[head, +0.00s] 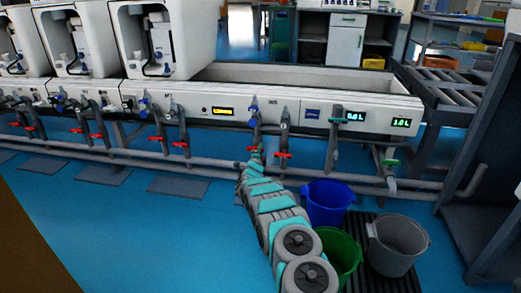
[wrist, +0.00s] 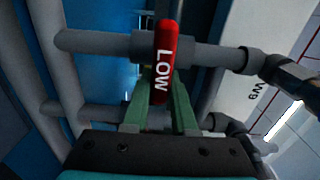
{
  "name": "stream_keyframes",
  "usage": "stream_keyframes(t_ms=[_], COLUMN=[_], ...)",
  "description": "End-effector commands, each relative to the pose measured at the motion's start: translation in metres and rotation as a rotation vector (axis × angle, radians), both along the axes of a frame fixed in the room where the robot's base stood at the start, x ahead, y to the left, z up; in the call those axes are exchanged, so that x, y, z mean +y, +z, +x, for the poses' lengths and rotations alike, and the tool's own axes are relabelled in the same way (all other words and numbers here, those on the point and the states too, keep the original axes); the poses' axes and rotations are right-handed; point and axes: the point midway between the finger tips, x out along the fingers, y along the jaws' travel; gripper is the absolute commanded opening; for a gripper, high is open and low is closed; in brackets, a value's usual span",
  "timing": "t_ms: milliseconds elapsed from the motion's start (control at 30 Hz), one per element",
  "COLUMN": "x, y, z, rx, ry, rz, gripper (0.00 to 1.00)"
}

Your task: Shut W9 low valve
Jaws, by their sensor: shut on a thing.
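The W9 low valve has a red handle (wrist: 165,50) marked LOW, seen close up in the wrist view. It sits on a grey pipe (wrist: 100,42) and points along my gripper. My gripper (wrist: 161,98) has its two green fingers on either side of the handle's lower end, shut on it. A W9 label (wrist: 256,92) shows on the white panel to the right. In the head view my arm reaches up from the bottom to my gripper (head: 256,152) at the pipes below the white trough; it hides the handle there.
Another red-handled valve (head: 283,155) is just right of my gripper. Further red valves (head: 180,145) line the pipes to the left. A blue bucket (head: 328,202), green bucket (head: 345,255) and grey bucket (head: 396,245) stand right of my arm.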

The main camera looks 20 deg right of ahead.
Motion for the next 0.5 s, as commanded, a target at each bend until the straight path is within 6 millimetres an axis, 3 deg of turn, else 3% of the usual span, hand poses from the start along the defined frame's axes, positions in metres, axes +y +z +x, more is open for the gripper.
stream_keyframes(t_ms=[500], x=[-0.0006], y=[-0.0027], z=[-0.0005], rx=[-0.021], ry=[-0.001], rz=[0.035], gripper=[0.00])
